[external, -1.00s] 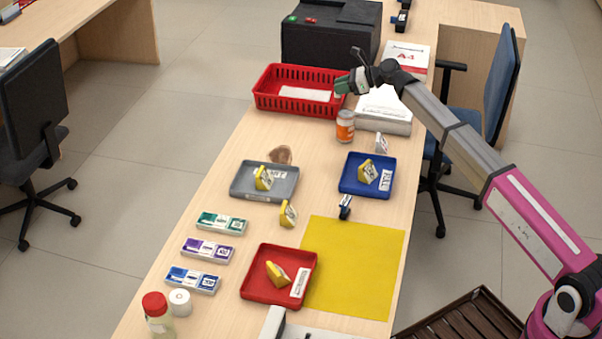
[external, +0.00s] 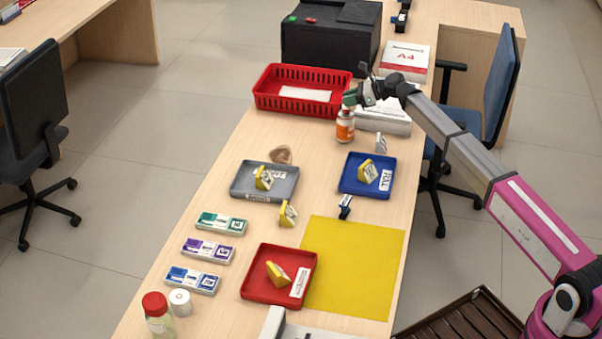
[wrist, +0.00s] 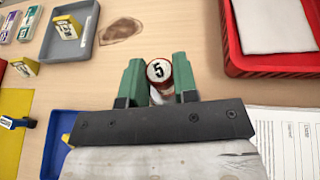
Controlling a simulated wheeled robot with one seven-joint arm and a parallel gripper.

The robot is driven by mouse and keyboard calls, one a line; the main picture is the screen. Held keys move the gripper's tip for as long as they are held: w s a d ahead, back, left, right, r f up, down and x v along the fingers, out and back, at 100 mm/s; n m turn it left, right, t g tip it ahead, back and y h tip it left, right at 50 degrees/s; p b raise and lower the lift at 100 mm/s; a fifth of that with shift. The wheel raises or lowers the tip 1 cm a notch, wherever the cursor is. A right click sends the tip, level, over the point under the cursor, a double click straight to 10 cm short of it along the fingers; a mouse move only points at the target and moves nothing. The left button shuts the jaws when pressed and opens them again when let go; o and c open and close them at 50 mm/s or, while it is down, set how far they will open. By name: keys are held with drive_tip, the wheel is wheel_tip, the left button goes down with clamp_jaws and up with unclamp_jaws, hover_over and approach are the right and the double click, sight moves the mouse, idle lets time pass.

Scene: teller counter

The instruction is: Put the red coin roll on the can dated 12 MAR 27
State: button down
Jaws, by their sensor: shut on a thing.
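My gripper (external: 349,99) is at the far part of the counter, just above an orange can (external: 345,131) with a pale label. The date on the can is too small to read. In the wrist view my gripper's green fingers (wrist: 160,82) are shut on the coin roll (wrist: 160,71), which stands end-up with a white face marked 5 and a red rim. The fingers hide most of the roll in the external view. I cannot tell whether the roll touches the can's top.
A red basket (external: 262,98) stands left of the gripper and a paper stack (external: 395,125) right of it. Nearer are grey (external: 240,189), blue (external: 350,188) and red (external: 252,290) trays with yellow markers, and a yellow mat (external: 360,265). A black machine (external: 320,45) stands behind.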

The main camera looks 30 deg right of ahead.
drive_tip(key=c, duration=0.9)
unclamp_jaws()
drive_tip(key=shift+r, duration=0.1)
drive_tip(key=v, duration=1.2)
